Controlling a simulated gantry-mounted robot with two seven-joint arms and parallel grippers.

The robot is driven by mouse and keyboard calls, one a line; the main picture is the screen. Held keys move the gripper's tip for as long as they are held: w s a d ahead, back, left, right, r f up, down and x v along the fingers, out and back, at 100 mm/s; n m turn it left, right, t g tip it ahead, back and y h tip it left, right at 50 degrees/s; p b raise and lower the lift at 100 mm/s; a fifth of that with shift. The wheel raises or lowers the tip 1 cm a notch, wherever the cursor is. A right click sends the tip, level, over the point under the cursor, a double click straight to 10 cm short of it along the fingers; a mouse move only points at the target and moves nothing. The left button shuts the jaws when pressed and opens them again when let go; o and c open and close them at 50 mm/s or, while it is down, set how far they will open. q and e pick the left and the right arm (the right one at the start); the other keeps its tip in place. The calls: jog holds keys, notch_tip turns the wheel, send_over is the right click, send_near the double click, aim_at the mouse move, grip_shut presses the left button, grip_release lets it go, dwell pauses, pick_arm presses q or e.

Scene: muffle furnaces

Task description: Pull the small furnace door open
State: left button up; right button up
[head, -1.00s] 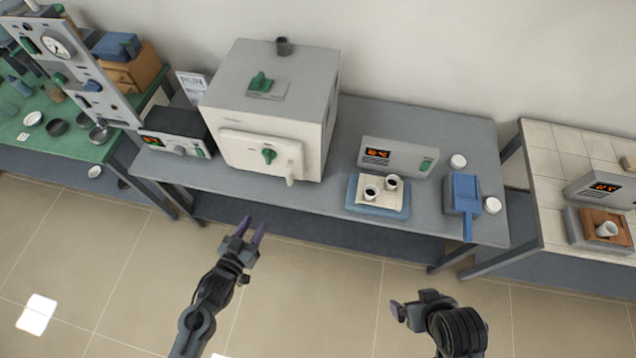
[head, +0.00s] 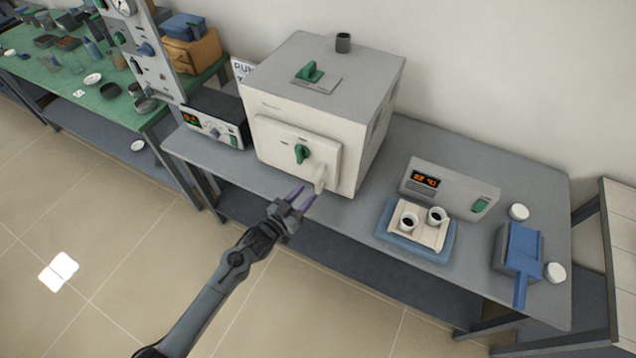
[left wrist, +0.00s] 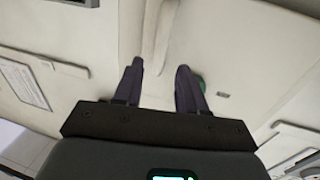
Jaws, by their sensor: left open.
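The small furnace (head: 318,110) is a white and grey box on the grey table. Its door (head: 285,147) faces the front and looks shut, with a green knob (head: 301,153) on it and a pale handle (head: 320,178) at its lower right. My left gripper (head: 302,199) is open, just in front of and below the handle in the head view. In the left wrist view the open fingers (left wrist: 160,88) point at the furnace front, and the pale handle (left wrist: 157,45) runs between and beyond them. I cannot tell whether they touch it. My right gripper is out of view.
A controller box (head: 215,124) stands left of the furnace. To its right are a display unit (head: 449,189), a blue tray (head: 388,236) with two cups, and a blue scoop-like tool (head: 519,250). The floor (head: 120,220) in front is clear.

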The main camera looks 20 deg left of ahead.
aim_at(316, 184)
pick_arm(q)
jog(key=x, duration=0.6)
jog(key=shift+w+d+b, duration=0.15)
jog(key=shift+w+b, duration=0.2)
jog(key=shift+b, duration=0.05)
grip_shut()
